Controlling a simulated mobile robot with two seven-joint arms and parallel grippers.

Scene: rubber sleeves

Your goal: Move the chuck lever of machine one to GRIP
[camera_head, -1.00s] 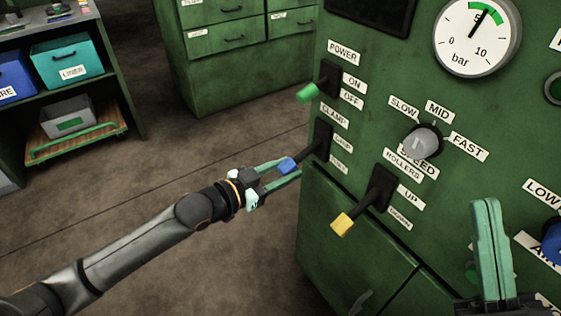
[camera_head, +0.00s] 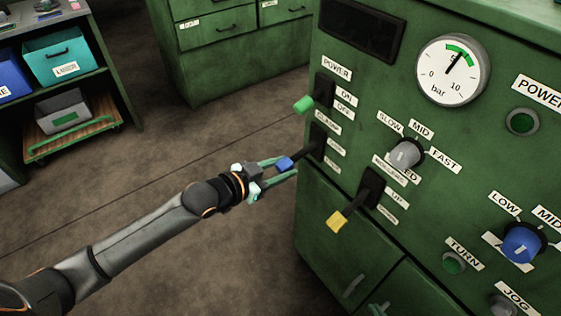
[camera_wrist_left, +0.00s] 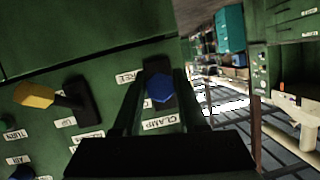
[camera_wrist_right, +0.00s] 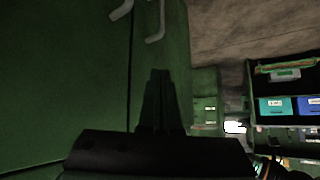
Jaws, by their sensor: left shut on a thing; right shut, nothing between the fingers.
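The chuck lever, with a blue knob (camera_head: 284,163), sticks out of a dark slot under the CLAMP label on the green machine. My left gripper (camera_head: 286,168) has its teal fingers on both sides of this knob and is shut on it. In the left wrist view the blue knob (camera_wrist_left: 160,88) sits between the fingers, near a label that seems to read FREE and the CLAMP label. I cannot tell exactly which position the lever is in. My right gripper (camera_wrist_right: 160,75) is shut and empty, low in front of the green cabinet; only a tip shows in the head view.
A green-tipped power lever (camera_head: 303,105) is just above, and a yellow-tipped rollers lever (camera_head: 337,221) is below right. A grey speed knob (camera_head: 405,153), a blue knob (camera_head: 522,243) and a gauge (camera_head: 452,70) are farther right. Open floor lies left of the machine.

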